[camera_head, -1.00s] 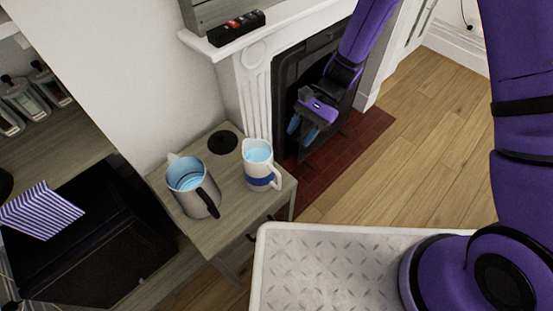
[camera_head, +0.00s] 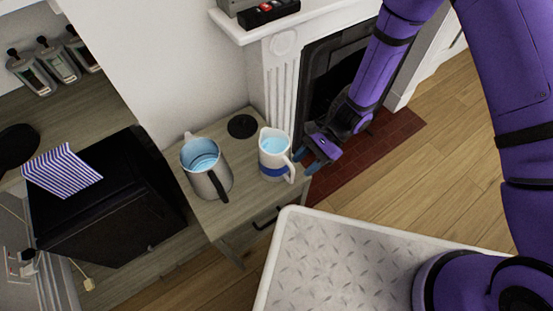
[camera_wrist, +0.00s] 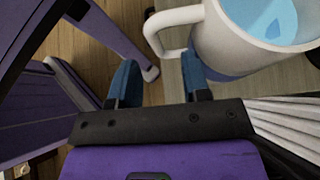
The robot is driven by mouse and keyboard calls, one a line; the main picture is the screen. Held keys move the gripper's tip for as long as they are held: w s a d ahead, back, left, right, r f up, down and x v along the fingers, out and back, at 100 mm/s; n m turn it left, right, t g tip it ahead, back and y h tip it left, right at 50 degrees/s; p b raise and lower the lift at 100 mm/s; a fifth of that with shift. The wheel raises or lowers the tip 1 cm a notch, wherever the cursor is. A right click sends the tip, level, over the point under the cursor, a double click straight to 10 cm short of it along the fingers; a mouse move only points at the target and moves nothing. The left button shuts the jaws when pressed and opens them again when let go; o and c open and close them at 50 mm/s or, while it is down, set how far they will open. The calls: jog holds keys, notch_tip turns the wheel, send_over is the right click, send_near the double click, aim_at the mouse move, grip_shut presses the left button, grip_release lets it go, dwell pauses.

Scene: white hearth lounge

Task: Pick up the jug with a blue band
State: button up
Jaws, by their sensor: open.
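The white jug with a blue band (camera_head: 272,157) stands upright on the small wooden cabinet (camera_head: 235,215) and holds light blue liquid. Its handle points right and toward the front in the head view. My gripper (camera_head: 311,163) is open and empty, close to the handle side of the jug. In the wrist view, the jug (camera_wrist: 222,42) fills the upper right, and its handle (camera_wrist: 150,32) lies just ahead of my open fingers (camera_wrist: 160,82). The right finger overlaps the jug's lower side in that view; whether they touch I cannot tell.
A grey metal jug (camera_head: 206,172) with a dark handle stands left of the banded jug. A black disc (camera_head: 242,126) lies behind them. The white fireplace surround (camera_head: 281,85) rises close behind my gripper. A black box (camera_head: 110,205) stands at the left.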

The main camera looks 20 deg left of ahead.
aim_at(292, 176)
jog(key=s+a, duration=0.1)
jog(key=s+a+f, duration=0.1)
jog(key=s, duration=0.1)
jog(key=shift+f, duration=0.15)
jog(key=shift+s+a+f, duration=0.3)
jog(key=shift+s+f, duration=0.05)
jog(key=shift+f, duration=0.1)
grip_shut()
dwell(1.0)
